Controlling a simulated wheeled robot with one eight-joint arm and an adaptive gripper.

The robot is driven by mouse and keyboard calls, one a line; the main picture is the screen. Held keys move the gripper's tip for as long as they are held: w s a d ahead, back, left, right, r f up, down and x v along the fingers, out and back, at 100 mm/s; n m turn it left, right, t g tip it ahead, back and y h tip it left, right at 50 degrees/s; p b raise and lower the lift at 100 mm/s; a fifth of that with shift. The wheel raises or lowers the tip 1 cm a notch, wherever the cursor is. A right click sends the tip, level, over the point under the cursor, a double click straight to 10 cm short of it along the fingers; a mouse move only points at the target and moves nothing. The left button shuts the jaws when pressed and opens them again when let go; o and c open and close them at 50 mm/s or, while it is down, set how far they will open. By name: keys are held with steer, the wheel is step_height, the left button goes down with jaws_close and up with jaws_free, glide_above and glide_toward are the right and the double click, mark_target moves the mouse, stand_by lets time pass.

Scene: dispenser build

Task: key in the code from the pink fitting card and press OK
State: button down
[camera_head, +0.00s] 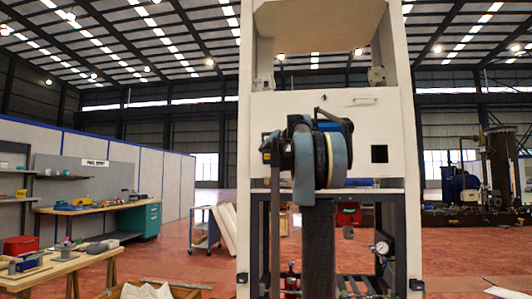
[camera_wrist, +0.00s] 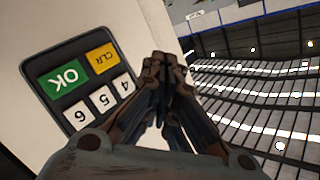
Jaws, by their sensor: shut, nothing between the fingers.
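A dark keypad (camera_wrist: 47,62) on a pale panel (camera_wrist: 110,18) shows at the left of the wrist view, turned in the picture. Its green OK key (camera_wrist: 63,79) and yellow CLR key (camera_wrist: 102,58) are visible, with white keys 4 (camera_wrist: 122,86), 5 (camera_wrist: 103,100) and 6 (camera_wrist: 80,117) beside them. My gripper (camera_wrist: 163,62) is shut and empty, its fingertips right of the keys in the picture. Whether it touches the panel I cannot tell. The other keys are out of view or covered by my gripper. In the head view my arm hides the keypad. I see no pink card.
A tall white frame (camera_head: 400,120) stands straight ahead, with dark lower bars and a gauge (camera_head: 382,248). A workbench (camera_head: 80,208) and a wooden table (camera_head: 65,265) stand at left, a cart (camera_head: 205,230) behind. Red floor (camera_head: 460,260) is open at right.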

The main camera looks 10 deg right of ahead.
stand_by(0.8)
steer(key=s+a+f+n+g+h, duration=0.15)
steer(key=s+a+f+g, duration=0.25)
steer(key=s+f, duration=0.95)
steer(key=s+a+f+n+g+y, duration=0.1)
steer(key=s+a+f+n+g, duration=0.2)
steer(key=s+f, duration=1.05)
steer(key=s+d+f+g+h, duration=0.1)
steer(key=s+d+f+h, duration=0.1)
steer(key=s+f, duration=0.7)
steer(key=s+d+f+m+g+h, duration=0.1)
steer(key=s+d+f+g+h, duration=0.1)
steer(key=s+f, duration=0.7)
steer(key=s+d+f+m+g+h, duration=0.1)
steer(key=s+f, duration=0.8)
steer(key=f, duration=1.3)
steer(key=shift+s+d+g+h, duration=0.25)
steer(key=shift+d+g+h, duration=0.45)
steer(key=shift+d+h, duration=0.35)
steer(key=shift+d+f, duration=0.1)
